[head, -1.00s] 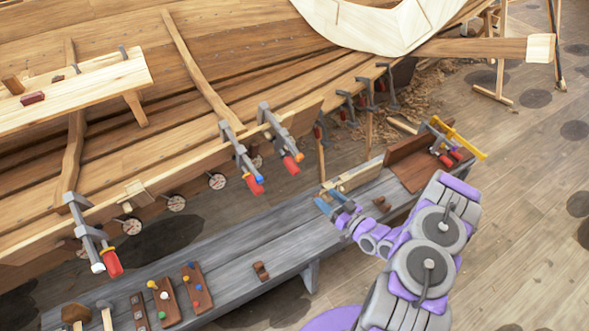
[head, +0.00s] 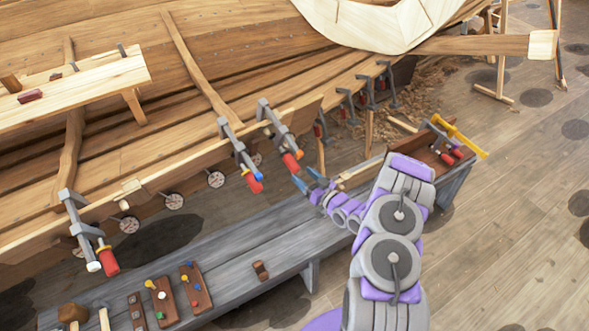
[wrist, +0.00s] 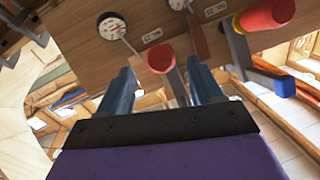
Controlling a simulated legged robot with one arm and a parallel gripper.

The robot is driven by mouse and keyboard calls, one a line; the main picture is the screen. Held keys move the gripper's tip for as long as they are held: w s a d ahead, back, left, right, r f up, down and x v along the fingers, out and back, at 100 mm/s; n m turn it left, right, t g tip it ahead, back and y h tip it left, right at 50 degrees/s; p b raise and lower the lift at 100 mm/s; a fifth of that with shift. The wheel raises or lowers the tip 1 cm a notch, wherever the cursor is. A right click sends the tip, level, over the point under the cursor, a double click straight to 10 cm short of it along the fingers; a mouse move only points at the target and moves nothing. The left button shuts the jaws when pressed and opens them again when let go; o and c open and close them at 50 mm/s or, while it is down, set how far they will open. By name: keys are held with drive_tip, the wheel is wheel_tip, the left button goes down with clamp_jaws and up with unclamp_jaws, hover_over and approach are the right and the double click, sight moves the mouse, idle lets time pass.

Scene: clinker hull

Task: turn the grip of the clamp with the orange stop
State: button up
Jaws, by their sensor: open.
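The clamp with the orange stop (head: 299,155) hangs on the hull's edge plank in the head view, its red grip (head: 291,164) pointing down. My gripper (head: 305,178) is open and empty just below and right of that grip. In the wrist view a red grip (wrist: 160,59) shows between my open fingers (wrist: 162,80), apart from both, beyond the tips. It appears to be this clamp's grip; its stop is not visible there. The neighbouring clamp has a blue stop (head: 258,176), also seen in the wrist view (wrist: 285,87), and a red grip (wrist: 268,14).
A clamp with a white stop (head: 94,266) is at the far left. The grey bench (head: 235,246) runs below the hull with peg boards (head: 163,302) on it. A yellow-barred clamp (head: 460,138) lies at the bench's right end. White dials (wrist: 112,27) line the plank.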

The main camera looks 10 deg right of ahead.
sight(299, 170)
drive_tip(key=shift+b+x, duration=0.45)
drive_tip(key=shift+x, duration=2.45)
drive_tip(key=shift+c, duration=0.3)
drive_tip(key=c, duration=0.9)
drive_tip(key=shift+c, duration=0.2)
drive_tip(key=shift+d+r+m+g+y+p, duration=0.15)
drive_tip(key=shift+m+g+y+p, duration=0.15)
drive_tip(key=shift+m+y+p, duration=0.55)
drive_tip(key=shift+m+y, duration=0.35)
drive_tip(key=shift+m, duration=0.1)
drive_tip(key=shift+m+g+y, duration=0.5)
drive_tip(key=shift+m+y, duration=0.6)
drive_tip(key=shift+m, duration=0.2)
